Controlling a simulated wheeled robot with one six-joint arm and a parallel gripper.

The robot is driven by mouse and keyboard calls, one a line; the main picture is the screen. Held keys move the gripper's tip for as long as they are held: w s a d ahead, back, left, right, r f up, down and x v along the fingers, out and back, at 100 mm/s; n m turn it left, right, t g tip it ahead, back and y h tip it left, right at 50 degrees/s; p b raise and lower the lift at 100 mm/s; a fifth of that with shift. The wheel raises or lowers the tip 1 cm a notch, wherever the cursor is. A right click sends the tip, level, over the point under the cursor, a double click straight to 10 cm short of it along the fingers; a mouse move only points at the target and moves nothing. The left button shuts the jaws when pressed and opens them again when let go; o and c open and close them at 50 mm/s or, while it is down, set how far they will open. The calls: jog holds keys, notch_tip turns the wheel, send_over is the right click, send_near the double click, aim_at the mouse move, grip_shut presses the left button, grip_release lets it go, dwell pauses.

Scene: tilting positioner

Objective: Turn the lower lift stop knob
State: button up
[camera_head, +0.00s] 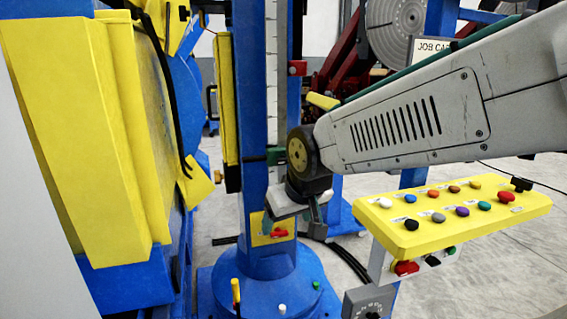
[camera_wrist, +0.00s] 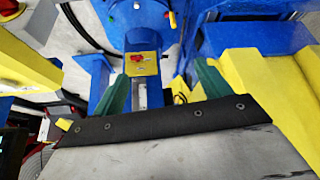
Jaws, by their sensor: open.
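A blue upright column (camera_head: 252,120) with a pale scale strip stands at the centre of the head view. My gripper (camera_head: 294,222) is low in front of the column, pointing down, partly hidden by my wrist. In the wrist view its two green fingers (camera_wrist: 162,92) stand apart with nothing held between them. A red handle (camera_wrist: 137,58) on a yellow plate shows beyond them.
A yellow control panel (camera_head: 470,216) with several coloured knobs stands at the right, below my arm. A large yellow and blue machine body (camera_head: 75,130) fills the left. The round blue base (camera_head: 265,290) carries small coloured fittings. Dark cables lie on the floor.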

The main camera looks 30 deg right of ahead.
jog(key=w+d+f+m+t+h, duration=0.15)
jog(key=w+d+t, duration=0.5)
jog(key=w, duration=0.75)
jog(key=t+h, duration=0.3)
jog(key=t, duration=0.2)
send_near(286, 162)
jog(key=w, duration=0.2)
jog(key=shift+m, duration=0.35)
jog(key=x, duration=0.7)
jog(key=shift+w+d, duration=0.25)
jog(key=shift+d, duration=0.25)
jog(key=c, duration=1)
